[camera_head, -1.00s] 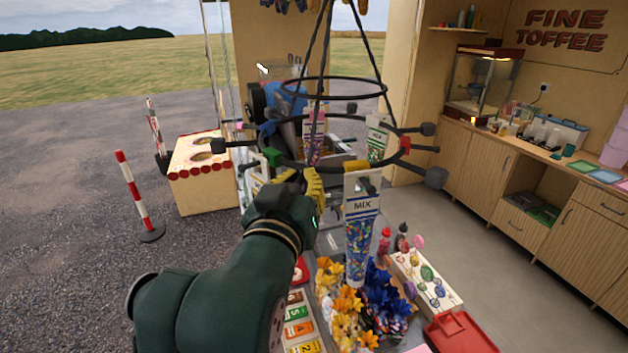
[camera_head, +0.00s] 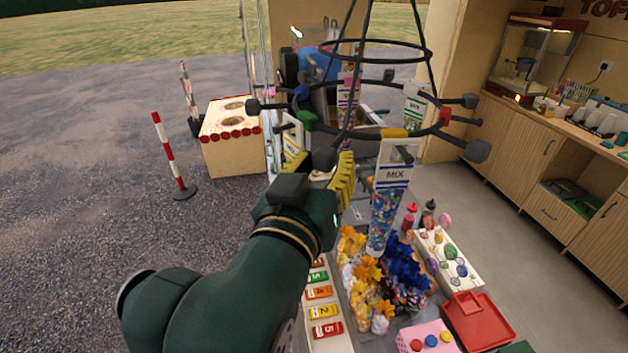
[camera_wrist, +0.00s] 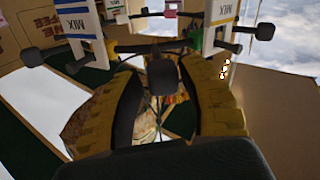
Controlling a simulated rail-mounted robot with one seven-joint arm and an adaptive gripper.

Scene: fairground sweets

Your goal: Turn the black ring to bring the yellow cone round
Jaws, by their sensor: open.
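The black ring (camera_head: 365,133) hangs from dark rods, with dark-knobbed spokes, coloured clips and several cone bags around it. A MIX cone with a blue band (camera_head: 391,190) hangs at the front under a yellow clip (camera_head: 394,132). A cone with yellow bands (camera_head: 293,140) hangs left, partly behind my gripper; a yellow-striped MIX cone (camera_wrist: 224,20) shows at right in the wrist view. My gripper (camera_head: 322,165) is open, its yellow fingers either side of a dark spoke knob (camera_wrist: 162,77). I cannot tell whether they touch it.
Numbered coloured labels (camera_head: 320,310) lie beside my arm. A wooden counter (camera_head: 525,140) is at right. Open gravel lies left.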

